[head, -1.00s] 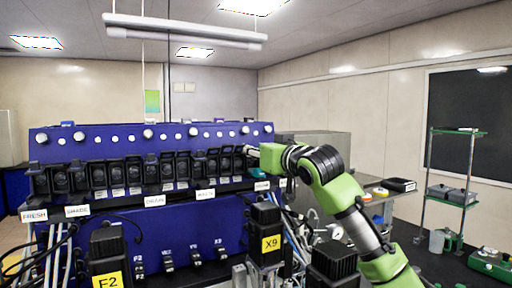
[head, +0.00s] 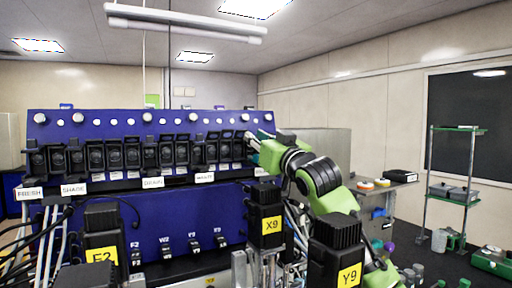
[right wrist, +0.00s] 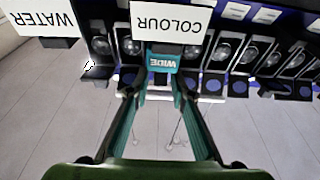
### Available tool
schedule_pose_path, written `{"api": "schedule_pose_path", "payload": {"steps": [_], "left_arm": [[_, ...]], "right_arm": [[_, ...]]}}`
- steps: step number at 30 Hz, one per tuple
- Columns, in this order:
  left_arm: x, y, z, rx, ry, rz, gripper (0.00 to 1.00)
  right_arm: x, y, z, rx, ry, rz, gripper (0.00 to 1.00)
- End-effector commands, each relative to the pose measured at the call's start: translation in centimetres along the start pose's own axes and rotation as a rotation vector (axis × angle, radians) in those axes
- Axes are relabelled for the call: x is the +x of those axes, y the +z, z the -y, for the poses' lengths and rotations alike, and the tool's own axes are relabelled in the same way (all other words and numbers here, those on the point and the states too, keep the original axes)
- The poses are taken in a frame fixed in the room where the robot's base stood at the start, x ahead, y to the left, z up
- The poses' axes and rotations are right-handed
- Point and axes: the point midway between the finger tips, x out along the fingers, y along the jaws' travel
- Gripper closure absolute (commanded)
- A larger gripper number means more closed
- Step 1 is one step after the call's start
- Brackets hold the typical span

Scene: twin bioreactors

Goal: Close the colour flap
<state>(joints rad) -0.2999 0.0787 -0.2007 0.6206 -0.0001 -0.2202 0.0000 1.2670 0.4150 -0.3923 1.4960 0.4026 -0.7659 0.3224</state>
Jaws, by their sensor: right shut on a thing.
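In the right wrist view, which is upside down, the white COLOUR label (right wrist: 170,22) sits at the top middle of a row of black flap units. My right gripper (right wrist: 161,86) has its teal fingers directly at the unit by this label. They are shut on a dark part between them, apparently the colour flap (right wrist: 160,79), which is mostly hidden. In the head view, my right gripper (head: 256,148) is at the right end of the flap row, and the arm hides the colour unit. My left gripper is not in view.
The blue panel (head: 110,125) carries several black flap units and white knobs. Black X9 (head: 266,215) and Y9 (head: 337,245) housings stand close below my right arm. A WATER label (right wrist: 45,18) is beside the COLOUR label. A shelf rack (head: 455,190) stands at right.

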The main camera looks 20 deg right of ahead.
Motion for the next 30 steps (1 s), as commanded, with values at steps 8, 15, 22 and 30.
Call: {"api": "schedule_pose_path", "payload": {"steps": [8,15,22,30], "left_arm": [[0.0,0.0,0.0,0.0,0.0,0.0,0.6],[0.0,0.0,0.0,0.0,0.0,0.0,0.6],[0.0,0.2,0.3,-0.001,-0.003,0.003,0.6],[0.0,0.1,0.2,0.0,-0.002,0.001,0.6]], "right_arm": [[0.0,-0.1,0.0,0.0,0.001,-0.005,1.0],[0.0,0.0,0.0,-0.001,0.001,-0.004,0.72],[-0.5,0.0,-0.1,-0.001,0.001,-0.004,0.72],[-4.3,-0.3,-0.1,-0.002,0.001,-0.007,0.72]]}}
